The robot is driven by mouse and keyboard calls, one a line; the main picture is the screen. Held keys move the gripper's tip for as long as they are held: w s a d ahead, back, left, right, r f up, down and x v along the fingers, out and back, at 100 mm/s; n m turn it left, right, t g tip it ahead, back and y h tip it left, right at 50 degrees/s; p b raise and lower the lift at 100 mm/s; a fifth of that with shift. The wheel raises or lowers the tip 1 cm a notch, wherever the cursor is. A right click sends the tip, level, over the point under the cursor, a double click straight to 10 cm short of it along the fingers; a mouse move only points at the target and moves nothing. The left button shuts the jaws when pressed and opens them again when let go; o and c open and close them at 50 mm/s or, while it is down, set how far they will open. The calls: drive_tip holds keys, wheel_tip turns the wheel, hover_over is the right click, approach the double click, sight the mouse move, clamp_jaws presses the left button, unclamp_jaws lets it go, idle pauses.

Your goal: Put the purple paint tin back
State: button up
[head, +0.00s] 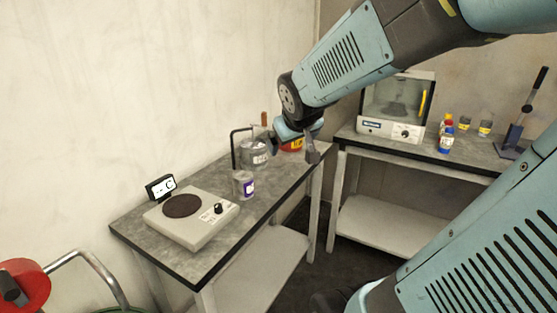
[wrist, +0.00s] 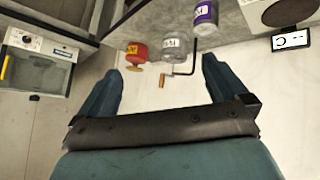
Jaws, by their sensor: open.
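The purple paint tin (head: 244,185), a grey tin with a purple label, stands upright on the left bench in the head view, between the hotplate and a larger grey can. In the wrist view the purple tin (wrist: 204,17) shows upside down near the top, beyond the fingers. My gripper (head: 296,148) hangs over the far part of the left bench, apart from the purple tin. In the wrist view my gripper's fingers (wrist: 162,75) are spread wide with nothing between them.
A hotplate (head: 190,222) and a small display (head: 161,187) occupy the near bench. A glass-fronted oven (head: 394,110) and several bottles stand on the right bench.

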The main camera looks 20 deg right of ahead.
drive_tip(key=s+a+r+g+y, duration=0.1)
drive_tip(key=s+a, duration=0.2)
drive_tip(key=s, duration=0.3)
drive_tip(key=s+a+g+y, duration=0.1)
drive_tip(key=s+a, duration=0.1)
drive_tip(key=s, duration=0.5)
drive_tip(key=shift+s+a+r+m+g+y, duration=0.25)
drive_tip(key=shift+a+r+m+g+y, duration=0.05)
drive_tip(key=shift+a+r, duration=0.1)
